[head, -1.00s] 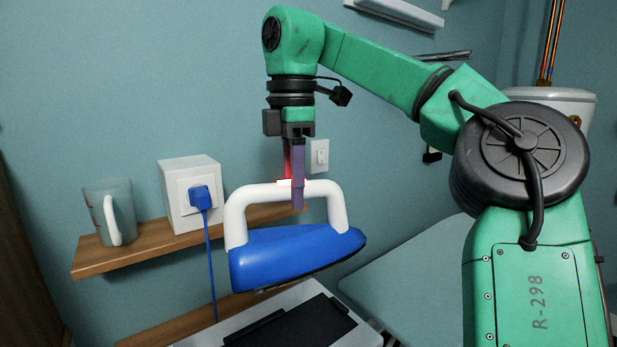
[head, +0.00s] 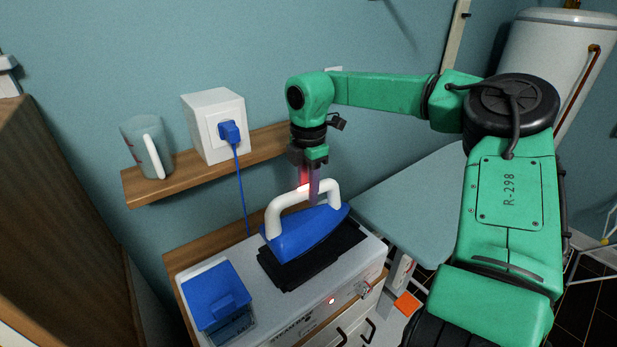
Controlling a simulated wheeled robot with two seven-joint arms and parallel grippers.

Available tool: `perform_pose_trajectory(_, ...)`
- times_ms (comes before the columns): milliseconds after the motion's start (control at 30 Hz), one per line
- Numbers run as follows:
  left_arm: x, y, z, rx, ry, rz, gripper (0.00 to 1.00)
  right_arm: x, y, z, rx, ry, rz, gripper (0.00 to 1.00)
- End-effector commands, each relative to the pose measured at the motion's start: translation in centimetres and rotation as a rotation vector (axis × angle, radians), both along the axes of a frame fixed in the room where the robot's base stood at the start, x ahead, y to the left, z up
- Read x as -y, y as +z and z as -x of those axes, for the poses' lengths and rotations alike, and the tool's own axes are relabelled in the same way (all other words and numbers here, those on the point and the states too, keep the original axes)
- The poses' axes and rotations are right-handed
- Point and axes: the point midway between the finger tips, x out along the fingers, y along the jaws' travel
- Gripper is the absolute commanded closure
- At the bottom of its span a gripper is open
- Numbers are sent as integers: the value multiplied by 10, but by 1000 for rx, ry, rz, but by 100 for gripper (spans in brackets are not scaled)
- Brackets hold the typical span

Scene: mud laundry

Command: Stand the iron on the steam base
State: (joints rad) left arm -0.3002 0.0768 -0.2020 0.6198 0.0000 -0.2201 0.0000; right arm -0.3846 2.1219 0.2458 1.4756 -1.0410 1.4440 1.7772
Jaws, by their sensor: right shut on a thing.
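The iron (head: 303,234) has a blue body and a white arched handle. It is roughly level over the black plate (head: 347,241) on top of the pale grey steam base (head: 290,309). Its underside is hidden, so I cannot tell whether it touches the plate or hangs just above it. My right gripper (head: 313,191) points down from above and is shut on the handle. My left gripper is not in view.
A blue tank (head: 215,295) sits at the base's left end. A wall shelf (head: 190,181) behind holds a mug (head: 143,148) and a white socket box (head: 214,126) with a blue plug and cord. An ironing board (head: 420,205) lies to the right.

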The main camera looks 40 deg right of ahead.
Motion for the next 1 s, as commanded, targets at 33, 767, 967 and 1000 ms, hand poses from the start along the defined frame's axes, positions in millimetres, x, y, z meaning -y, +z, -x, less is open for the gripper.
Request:
perform_pose_trajectory(33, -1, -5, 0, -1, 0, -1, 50, 0, -5, -1, 5, 0, -2, 100)
perform_pose_trajectory(767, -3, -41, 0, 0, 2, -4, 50, 0, -54, -2, 7, -2, 0, 100)
perform_pose_trajectory(967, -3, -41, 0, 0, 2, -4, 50, 0, -55, -1, 6, -3, 1, 31)
perform_pose_trajectory(1000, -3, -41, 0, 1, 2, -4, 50, 0, -55, -1, 5, -3, 1, 31)
